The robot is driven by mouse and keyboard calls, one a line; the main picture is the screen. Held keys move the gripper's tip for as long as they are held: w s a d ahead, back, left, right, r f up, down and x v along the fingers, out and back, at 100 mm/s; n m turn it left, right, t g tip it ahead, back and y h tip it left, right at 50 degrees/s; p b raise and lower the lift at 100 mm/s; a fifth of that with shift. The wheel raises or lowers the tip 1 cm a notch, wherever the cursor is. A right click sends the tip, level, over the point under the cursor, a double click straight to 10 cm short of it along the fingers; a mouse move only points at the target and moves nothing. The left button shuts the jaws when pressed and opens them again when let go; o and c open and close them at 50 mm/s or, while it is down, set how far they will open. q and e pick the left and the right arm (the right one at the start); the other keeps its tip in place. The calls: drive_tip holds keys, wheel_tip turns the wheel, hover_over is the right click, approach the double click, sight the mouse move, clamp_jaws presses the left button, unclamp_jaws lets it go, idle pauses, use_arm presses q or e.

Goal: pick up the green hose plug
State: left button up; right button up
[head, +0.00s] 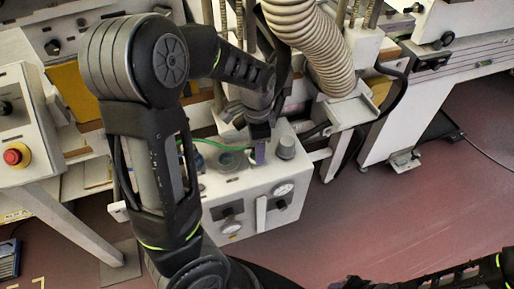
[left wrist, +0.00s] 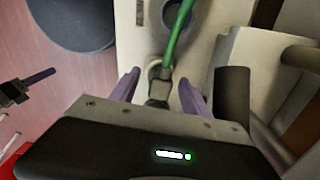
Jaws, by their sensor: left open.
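The green hose (head: 205,143) runs across the top of a white gauge box to my left gripper (head: 258,155). In the left wrist view the hose (left wrist: 179,35) ends in a dark grey plug (left wrist: 159,86). The plug lies between the two purple fingers of my left gripper (left wrist: 160,90), which are open with a gap on each side of it. The plug's lower end is hidden behind the gripper body. In the head view the plug is hidden by the gripper.
The white box (head: 240,196) carries gauges, switches and a grey knob (head: 287,147) close right of the left gripper. A thick ribbed duct (head: 318,50) hangs just behind. A control box with a red button (head: 16,155) stands left. Red floor (head: 400,200) is open at right.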

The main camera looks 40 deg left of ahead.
use_arm(q)
drive_tip(key=shift+c, duration=0.5)
clamp_jaws()
idle(0.5)
